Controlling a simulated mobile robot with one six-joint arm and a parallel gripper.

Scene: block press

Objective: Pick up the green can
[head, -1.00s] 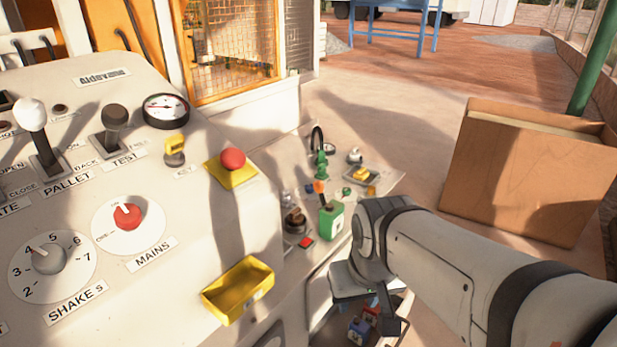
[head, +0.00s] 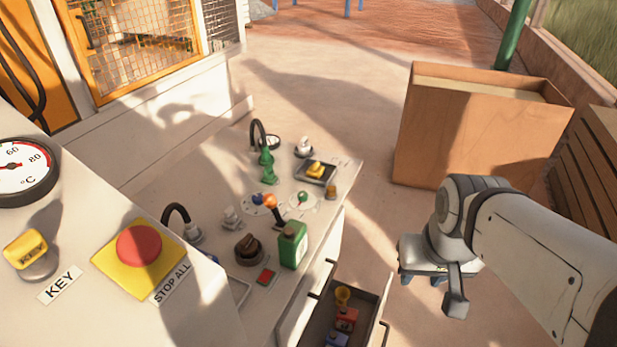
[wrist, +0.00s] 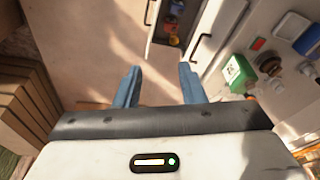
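The green can (head: 292,246) is boxy with a small pale label. It stands upright on the pale side counter, near its front edge, right of a dark round knob. In the wrist view the green can (wrist: 237,73) is at the upper right, outside the fingers. My gripper (head: 424,279) hangs over the floor to the right of the counter, apart from the can. In the wrist view my gripper (wrist: 158,72) shows two blue fingers spread with nothing between them.
An open drawer (head: 378,325) with small coloured items sticks out below the counter. Behind the can are an orange-topped lever (head: 271,203) and a green fitting (head: 267,170). A large wooden box (head: 480,140) stands beyond my arm. Floor between counter and box is clear.

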